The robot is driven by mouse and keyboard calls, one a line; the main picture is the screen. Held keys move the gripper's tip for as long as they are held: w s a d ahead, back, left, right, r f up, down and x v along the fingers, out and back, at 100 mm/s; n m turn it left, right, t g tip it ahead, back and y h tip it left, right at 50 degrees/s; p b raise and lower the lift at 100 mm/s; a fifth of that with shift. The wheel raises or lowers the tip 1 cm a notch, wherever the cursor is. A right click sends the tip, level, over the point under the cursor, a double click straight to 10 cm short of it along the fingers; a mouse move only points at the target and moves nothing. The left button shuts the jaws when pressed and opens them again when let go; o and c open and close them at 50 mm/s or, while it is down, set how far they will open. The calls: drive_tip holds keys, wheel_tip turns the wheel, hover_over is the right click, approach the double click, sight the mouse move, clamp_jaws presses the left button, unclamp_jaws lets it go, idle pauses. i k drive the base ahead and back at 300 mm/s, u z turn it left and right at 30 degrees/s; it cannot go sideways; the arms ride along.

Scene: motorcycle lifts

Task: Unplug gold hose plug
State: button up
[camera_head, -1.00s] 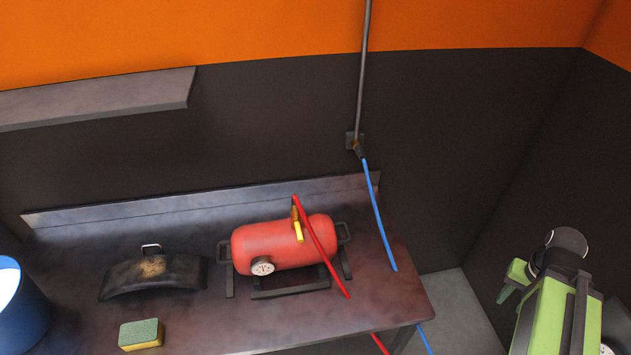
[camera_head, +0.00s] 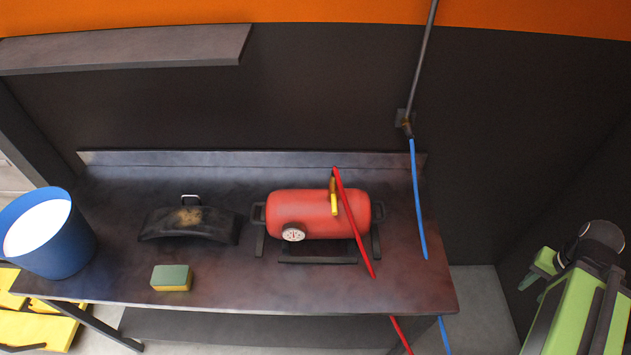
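A red tank (camera_head: 300,214) with a white gauge (camera_head: 293,234) lies on the workbench. A gold fitting (camera_head: 332,186) with a yellow lever (camera_head: 335,205) stands at its top. The end of a red hose (camera_head: 353,228) is at this fitting; whether it is seated cannot be told. A second small gold-brown piece (camera_head: 407,124) shows at the wall pipe's lower end, above a blue hose (camera_head: 418,205). Which gold piece is the plug is not clear. My gripper is not in view.
The dark workbench (camera_head: 225,281) also holds a blue bucket (camera_head: 70,242), a black curved part (camera_head: 160,225) and a sponge (camera_head: 171,277). A shelf (camera_head: 130,48) hangs above. A green and black machine (camera_head: 575,300) stands at right. Bare floor (camera_head: 480,300) lies between.

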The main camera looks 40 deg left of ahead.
sight(333, 184)
drive_tip(key=u, duration=0.5)
drive_tip(key=k, duration=0.15)
drive_tip(key=u, duration=2.55)
drive_tip(key=i, duration=0.5)
drive_tip(key=u, duration=0.25)
drive_tip(key=k, duration=0.6)
drive_tip(key=z, duration=0.2)
drive_tip(key=i, duration=0.6)
drive_tip(key=u, duration=0.1)
